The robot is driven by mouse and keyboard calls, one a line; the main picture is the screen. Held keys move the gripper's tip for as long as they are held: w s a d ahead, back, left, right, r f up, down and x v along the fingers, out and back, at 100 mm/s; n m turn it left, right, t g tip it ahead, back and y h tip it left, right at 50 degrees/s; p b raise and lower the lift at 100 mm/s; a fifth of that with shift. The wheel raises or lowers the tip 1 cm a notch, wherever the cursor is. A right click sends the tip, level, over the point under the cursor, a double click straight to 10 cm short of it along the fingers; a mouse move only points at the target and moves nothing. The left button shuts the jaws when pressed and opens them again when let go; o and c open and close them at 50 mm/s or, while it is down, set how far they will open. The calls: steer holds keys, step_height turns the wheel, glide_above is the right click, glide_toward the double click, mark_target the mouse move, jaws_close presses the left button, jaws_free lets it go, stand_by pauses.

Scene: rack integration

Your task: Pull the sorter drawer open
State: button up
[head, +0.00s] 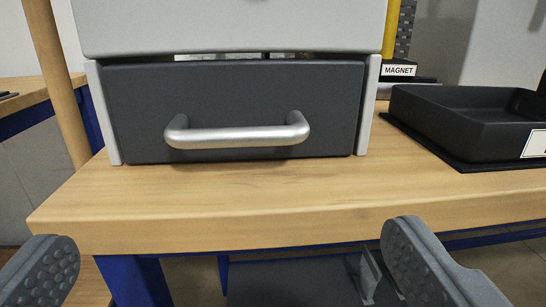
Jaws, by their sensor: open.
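The sorter drawer (240,90) has a dark grey front set in a light grey housing (230,25) on a wooden bench top (230,200). The drawer front sits between the housing's two side walls and looks shut. A silver bar handle (238,136) runs across its lower middle. My gripper (220,265) is open and empty, with its two textured grey fingertips spread wide at the lower left and lower right. It is in front of the bench edge, apart from the handle.
A black tray (430,131) with a partly visible white label stands right of the drawer. Behind it is a box labelled MAGNET (399,71) beside a yellow post (391,28). A wooden pole (58,80) rises at the left. The bench top in front of the drawer is clear.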

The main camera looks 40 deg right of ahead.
mark_target(237, 141)
steer(key=b+x, duration=0.3)
steer(key=x, duration=0.9)
steer(key=shift+w, duration=0.1)
